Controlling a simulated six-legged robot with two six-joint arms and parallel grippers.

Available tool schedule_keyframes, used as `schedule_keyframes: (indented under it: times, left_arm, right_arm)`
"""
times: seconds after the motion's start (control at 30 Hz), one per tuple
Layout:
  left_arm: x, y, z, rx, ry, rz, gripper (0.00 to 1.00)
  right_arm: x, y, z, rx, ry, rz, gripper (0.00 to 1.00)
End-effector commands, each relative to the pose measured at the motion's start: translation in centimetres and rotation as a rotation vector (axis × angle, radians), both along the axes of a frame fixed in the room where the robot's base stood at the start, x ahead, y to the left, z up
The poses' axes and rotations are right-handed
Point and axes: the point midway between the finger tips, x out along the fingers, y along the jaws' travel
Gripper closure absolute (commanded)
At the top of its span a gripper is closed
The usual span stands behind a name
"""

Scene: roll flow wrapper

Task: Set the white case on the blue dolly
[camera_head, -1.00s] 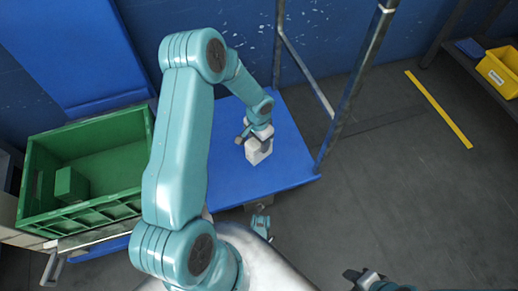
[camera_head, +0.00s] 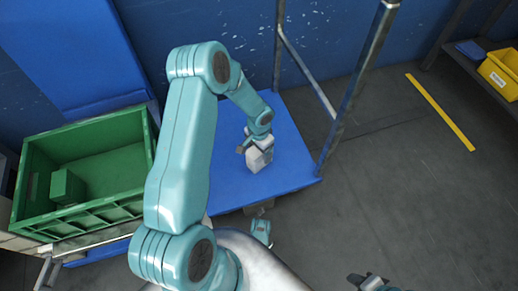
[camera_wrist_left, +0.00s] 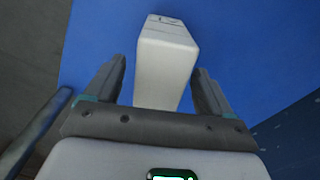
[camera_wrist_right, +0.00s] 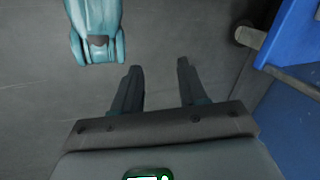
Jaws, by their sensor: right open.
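The white case (camera_head: 260,159) stands upright on the blue deck of the dolly (camera_head: 226,186), and it also shows in the left wrist view (camera_wrist_left: 166,65). My left gripper (camera_head: 256,143) is just above and behind the case. In the left wrist view its fingers (camera_wrist_left: 160,85) are spread wider than the case, with a gap visible at the left side. My right gripper (camera_head: 366,280) is low at the front right, away from the case. In the right wrist view its fingers (camera_wrist_right: 159,90) are apart with nothing between them, over the grey floor.
A green crate (camera_head: 146,184) with a green block (camera_head: 67,186) inside stands left of the dolly. A metal frame post (camera_head: 352,100) rises at the dolly's right edge. A yellow bin (camera_head: 501,72) sits on a shelf at far right.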

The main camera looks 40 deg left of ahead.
Motion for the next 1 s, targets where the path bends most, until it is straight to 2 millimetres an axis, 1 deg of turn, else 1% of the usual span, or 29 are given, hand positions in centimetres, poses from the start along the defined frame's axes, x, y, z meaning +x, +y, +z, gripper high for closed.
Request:
schedule_keyframes:
  times: [0.07, 0.17, 0.27, 0.4, 0.5, 0.6, 0.7, 0.8, 0.87, 0.93, 0.97, 1.0]
  left_arm:
    - [0.0, 0.0, 0.1, 0.0, 0.0, 0.0, 0.17]
    - [0.0, 0.0, 0.8, 0.0, -0.001, 0.0, 0.17]
    - [0.0, 0.0, 2.6, 0.001, -0.001, 0.0, 0.17]
    - [0.1, 0.0, 6.2, 0.002, -0.003, -0.001, 0.17]
    - [0.1, 0.0, 8.5, 0.001, -0.003, 0.0, 0.17]
    - [0.0, 0.0, 10.3, 0.001, -0.002, 0.001, 0.17]
    - [0.0, 0.0, 11.5, 0.001, -0.002, 0.0, 0.17]
    - [0.0, -0.3, 12.0, -0.005, -0.001, -0.001, 0.17]
    - [-0.3, -1.7, 11.6, -0.033, -0.002, -0.003, 0.17]
    - [-1.1, -5.3, 10.2, -0.104, -0.009, 0.002, 0.17]
    - [-1.7, -7.5, 9.5, -0.146, -0.014, 0.008, 0.17]
    - [-2.8, -10.7, 8.5, -0.205, -0.017, 0.025, 0.17]
  right_arm:
    - [0.0, 0.0, 0.1, 0.0, 0.001, 0.0, 0.57]
    - [-0.3, 0.1, 0.7, 0.002, 0.011, 0.002, 0.57]
    - [-0.8, 0.2, 1.6, 0.004, 0.024, 0.004, 0.57]
    - [-1.2, 0.4, 3.2, 0.008, 0.035, 0.015, 0.57]
    - [-1.4, 0.6, 4.1, 0.009, 0.038, 0.022, 0.57]
    - [-1.5, 0.8, 4.7, 0.01, 0.041, 0.03, 0.57]
    - [-1.7, 0.9, 5.1, 0.011, 0.043, 0.035, 0.57]
    - [-1.7, 1.0, 5.2, 0.011, 0.045, 0.038, 0.57]
    - [-1.8, 1.0, 5.2, 0.011, 0.045, 0.039, 0.57]
    - [-1.8, 1.0, 5.2, 0.011, 0.045, 0.039, 0.57]
    - [-1.8, 1.0, 5.2, 0.011, 0.045, 0.039, 0.57]
    - [-1.8, 1.0, 5.2, 0.011, 0.045, 0.039, 0.57]
